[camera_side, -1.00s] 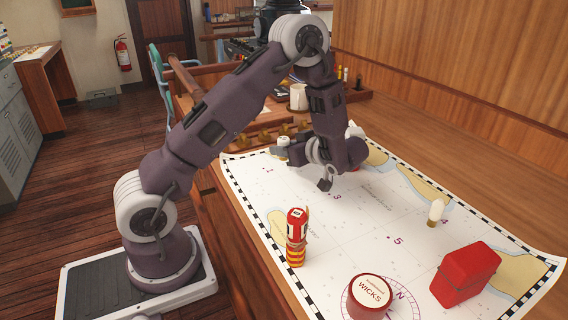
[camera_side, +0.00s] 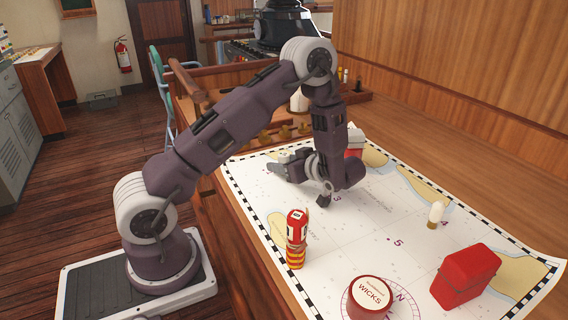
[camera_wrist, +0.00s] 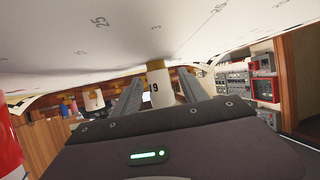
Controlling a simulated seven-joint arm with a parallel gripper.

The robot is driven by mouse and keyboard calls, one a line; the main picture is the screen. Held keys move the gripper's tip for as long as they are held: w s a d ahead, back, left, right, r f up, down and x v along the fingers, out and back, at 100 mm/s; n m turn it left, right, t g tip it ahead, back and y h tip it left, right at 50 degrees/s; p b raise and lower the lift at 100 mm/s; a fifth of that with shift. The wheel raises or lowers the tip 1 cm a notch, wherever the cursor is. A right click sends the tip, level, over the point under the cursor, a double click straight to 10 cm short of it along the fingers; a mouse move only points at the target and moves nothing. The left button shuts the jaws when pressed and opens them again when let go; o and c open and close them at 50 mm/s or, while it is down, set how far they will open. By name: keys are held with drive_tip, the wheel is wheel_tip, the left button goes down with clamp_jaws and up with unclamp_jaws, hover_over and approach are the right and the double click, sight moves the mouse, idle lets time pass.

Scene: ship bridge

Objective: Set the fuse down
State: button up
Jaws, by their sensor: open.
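My gripper (camera_side: 283,170) is low over the far left part of the chart, its fingers pointing left in the side view. In the wrist view, where the chart is at the top, the open fingers (camera_wrist: 160,92) stand on either side of a white fuse (camera_wrist: 161,90) marked 9, with gaps beside it. Its brass end meets the chart (camera_wrist: 120,30), so it appears to stand there. Another white, brass-based piece (camera_side: 436,214) stands upright on the chart at the right (camera_side: 355,225).
A red-and-yellow bundle (camera_side: 296,240), a round WICKS tin (camera_side: 371,297) and a red case (camera_side: 466,276) stand on the near chart. A red-and-white object (camera_side: 355,143) is behind my wrist. The chart's middle is clear. A wooden wall (camera_side: 470,70) runs behind.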

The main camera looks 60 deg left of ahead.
drive_tip(key=shift+d+r, duration=0.2)
drive_tip(key=shift+r, duration=0.05)
drive_tip(key=v, duration=1.1)
drive_tip(key=shift+w, duration=0.1)
drive_tip(key=w+d+r+m+t+h, duration=0.2)
drive_tip(key=w+d+r+t+h, duration=0.15)
drive_tip(key=w+r+t, duration=0.65)
drive_tip(key=d+r+m+t+h, duration=0.5)
drive_tip(key=d+r+m+h, duration=0.3)
drive_tip(key=d+r, duration=0.4)
drive_tip(key=s+d+m+g+h, duration=0.1)
drive_tip(key=s+d+m+h, duration=0.2)
drive_tip(key=s, duration=0.5)
drive_tip(key=s+d+m+g+h, duration=0.2)
drive_tip(key=s+d+m, duration=0.15)
drive_tip(key=s, duration=0.45)
drive_tip(key=s+a+f+m+g+y, duration=0.1)
drive_tip(key=s+a+f+m+g, duration=0.1)
drive_tip(key=s, duration=0.6)
drive_tip(key=s+a+f+m+g+y, duration=0.1)
drive_tip(key=s+a+f+y, duration=0.1)
drive_tip(key=s+a+f, duration=0.2)
drive_tip(key=s+f, duration=0.2)
drive_tip(key=s, duration=0.2)
drive_tip(key=shift+a+m+g, duration=0.35)
drive_tip(key=shift+g, duration=0.05)
